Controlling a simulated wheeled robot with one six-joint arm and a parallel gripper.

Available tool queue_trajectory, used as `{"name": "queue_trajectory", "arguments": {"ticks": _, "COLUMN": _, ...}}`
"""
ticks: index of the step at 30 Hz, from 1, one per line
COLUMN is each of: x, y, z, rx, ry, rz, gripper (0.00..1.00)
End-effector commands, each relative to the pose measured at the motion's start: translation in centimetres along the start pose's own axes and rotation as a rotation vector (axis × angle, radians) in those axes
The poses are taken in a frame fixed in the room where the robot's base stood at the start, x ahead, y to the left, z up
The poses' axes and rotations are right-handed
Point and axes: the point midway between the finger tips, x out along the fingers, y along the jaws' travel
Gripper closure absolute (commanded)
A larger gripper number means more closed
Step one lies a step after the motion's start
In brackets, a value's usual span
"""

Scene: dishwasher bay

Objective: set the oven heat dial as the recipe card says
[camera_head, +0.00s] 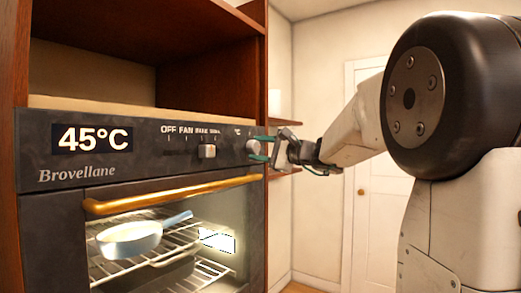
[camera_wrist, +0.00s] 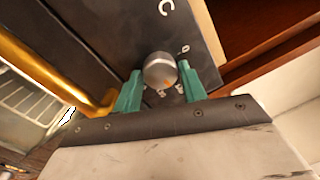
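The oven (camera_head: 150,175) has a dark front panel with a display (camera_head: 92,138) reading 45°C. The round grey heat dial (camera_head: 252,147) is at the panel's right end, below a small °C mark. In the wrist view the dial (camera_wrist: 160,70) shows a small orange mark on its lower edge; the printed numbers around it are partly covered. My gripper (camera_head: 261,148) has one green finger on each side of the dial, also in the wrist view (camera_wrist: 160,82). Whether the fingers touch the dial is unclear. I see no readable recipe card.
A mode slider (camera_head: 207,151) sits left of the dial, under OFF, FAN and other labels. A brass handle (camera_head: 175,193) runs below the panel. A blue pan (camera_head: 128,240) stands on a rack inside. A bright white patch (camera_head: 217,240) shows at the glass.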

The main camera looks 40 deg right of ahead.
Motion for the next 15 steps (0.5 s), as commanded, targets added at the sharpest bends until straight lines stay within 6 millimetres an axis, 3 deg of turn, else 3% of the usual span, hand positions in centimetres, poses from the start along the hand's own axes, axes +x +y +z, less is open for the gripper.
{"name": "queue_trajectory", "arguments": {"ticks": 10, "x": -0.1, "y": 0.0, "z": 0.0, "rx": -0.001, "ry": 0.0, "rz": 0.0, "gripper": 0.41}}
{"name": "queue_trajectory", "arguments": {"ticks": 15, "x": -1.8, "y": -0.1, "z": 0.0, "rx": -0.002, "ry": 0.002, "rz": -0.001, "gripper": 0.41}}
